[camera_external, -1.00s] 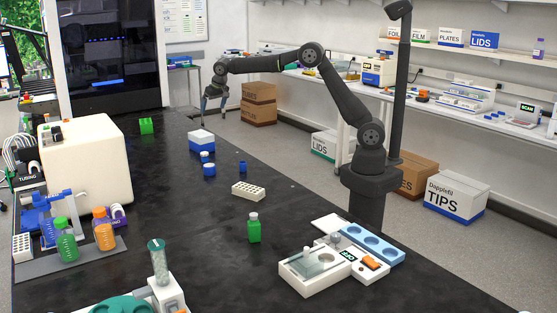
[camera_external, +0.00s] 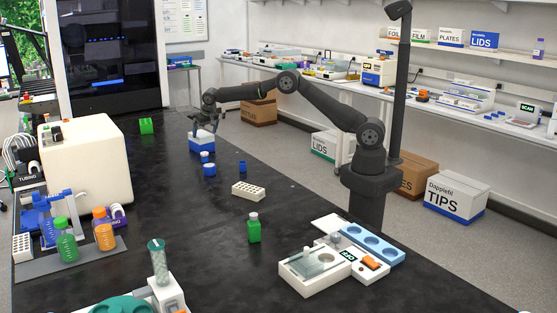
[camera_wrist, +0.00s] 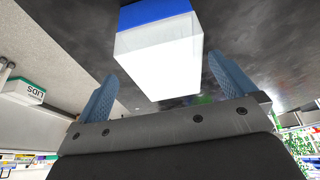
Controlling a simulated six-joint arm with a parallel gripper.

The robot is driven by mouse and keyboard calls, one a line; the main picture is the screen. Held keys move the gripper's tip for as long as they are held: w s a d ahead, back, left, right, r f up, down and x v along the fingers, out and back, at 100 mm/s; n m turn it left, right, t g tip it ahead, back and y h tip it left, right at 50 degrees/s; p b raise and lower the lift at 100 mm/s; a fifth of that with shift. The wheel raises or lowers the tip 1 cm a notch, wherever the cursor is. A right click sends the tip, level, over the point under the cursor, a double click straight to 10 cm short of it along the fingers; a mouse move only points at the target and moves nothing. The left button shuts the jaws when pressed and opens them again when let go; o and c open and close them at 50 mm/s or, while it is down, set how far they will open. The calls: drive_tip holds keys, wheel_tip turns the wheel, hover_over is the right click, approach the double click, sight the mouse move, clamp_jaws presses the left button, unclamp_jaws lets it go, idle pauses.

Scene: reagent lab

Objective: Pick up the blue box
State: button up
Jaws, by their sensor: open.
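The blue box (camera_external: 202,145) has a white upper part and a blue lower part. It stands on the black bench toward the far end. In the wrist view the box (camera_wrist: 155,12) is close in front of my gripper, its white face toward the camera. My gripper (camera_external: 205,128) is at the top of the box in the external view. The wrist view shows my gripper (camera_wrist: 168,78) open, with one blue-grey finger on each side of the box's near end. Gaps show between fingers and box.
A white perforated rack (camera_external: 248,190) and a green bottle (camera_external: 254,228) are nearer. A green block (camera_external: 146,126) lies to the left of the box. Bare bench surrounds them.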

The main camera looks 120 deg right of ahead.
drive_tip(key=shift+x, duration=3.2)
drive_tip(key=shift+d, duration=0.15)
drive_tip(key=shift+r, duration=0.1)
drive_tip(key=c, duration=0.8)
drive_tip(key=shift+r, duration=0.15)
